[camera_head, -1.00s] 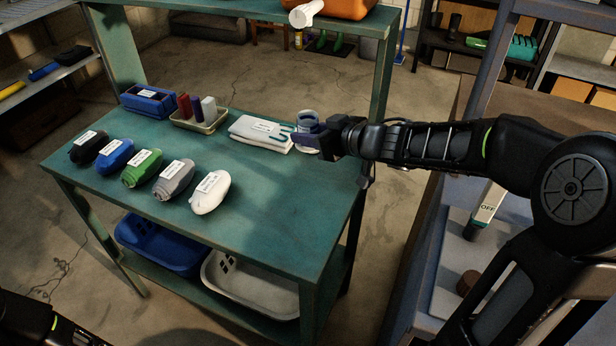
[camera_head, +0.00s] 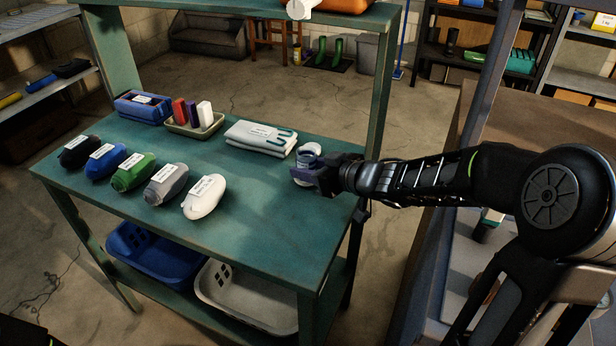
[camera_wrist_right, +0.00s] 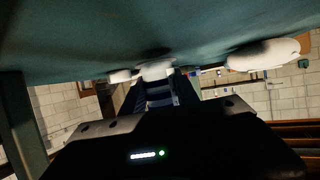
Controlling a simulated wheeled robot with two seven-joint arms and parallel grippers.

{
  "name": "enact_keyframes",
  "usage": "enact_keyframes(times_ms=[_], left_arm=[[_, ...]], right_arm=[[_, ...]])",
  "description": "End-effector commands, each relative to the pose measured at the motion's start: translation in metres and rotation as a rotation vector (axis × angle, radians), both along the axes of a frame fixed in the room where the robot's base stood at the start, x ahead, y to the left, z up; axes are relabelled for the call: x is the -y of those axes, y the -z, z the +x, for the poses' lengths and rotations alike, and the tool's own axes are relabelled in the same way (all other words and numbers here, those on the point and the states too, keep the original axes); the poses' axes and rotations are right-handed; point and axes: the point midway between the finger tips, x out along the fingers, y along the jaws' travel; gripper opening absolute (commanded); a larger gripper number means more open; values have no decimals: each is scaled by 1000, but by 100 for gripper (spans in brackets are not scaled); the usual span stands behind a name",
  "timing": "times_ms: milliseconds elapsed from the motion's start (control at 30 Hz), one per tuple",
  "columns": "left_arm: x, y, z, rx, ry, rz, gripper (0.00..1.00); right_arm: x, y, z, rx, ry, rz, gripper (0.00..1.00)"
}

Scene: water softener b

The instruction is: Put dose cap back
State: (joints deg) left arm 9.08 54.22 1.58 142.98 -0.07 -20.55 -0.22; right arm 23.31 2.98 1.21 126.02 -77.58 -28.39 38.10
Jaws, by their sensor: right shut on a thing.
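My right gripper (camera_head: 312,172) reaches in from the right over the right end of the green table. It is shut on a small pale, cup-like piece with a bluish rim (camera_head: 308,152), which looks like the dose cap. White also shows just below the fingers; I cannot tell whether it is part of the same piece. In the right wrist view a white rounded shape (camera_wrist_right: 155,69) sits at the fingertips, close to the table surface; whether it touches is unclear. A white bottle (camera_head: 205,197) lies on the table, left of the gripper. My left gripper is out of view.
On the green table (camera_head: 250,235) lie grey, green, blue and black bottles in a row, a folded white cloth (camera_head: 259,138), a tray of small blocks (camera_head: 194,127) and a blue box (camera_head: 142,107). Baskets stand on the lower shelf. The table's front right is clear.

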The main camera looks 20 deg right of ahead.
Motion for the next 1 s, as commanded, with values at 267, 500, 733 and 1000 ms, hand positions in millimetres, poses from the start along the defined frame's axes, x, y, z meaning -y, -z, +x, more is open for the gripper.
enact_keyframes(times_ms=[267, 500, 733, 1000], left_arm=[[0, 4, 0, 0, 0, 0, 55], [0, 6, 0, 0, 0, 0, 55], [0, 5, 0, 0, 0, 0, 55], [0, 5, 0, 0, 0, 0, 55]], right_arm=[[0, 8, 0, 1, 0, 0, 0], [0, 10, 0, 1, 0, 0, 39], [0, 10, 0, 1, 0, 0, 58], [0, 9, 0, 1, 0, -1, 58]])
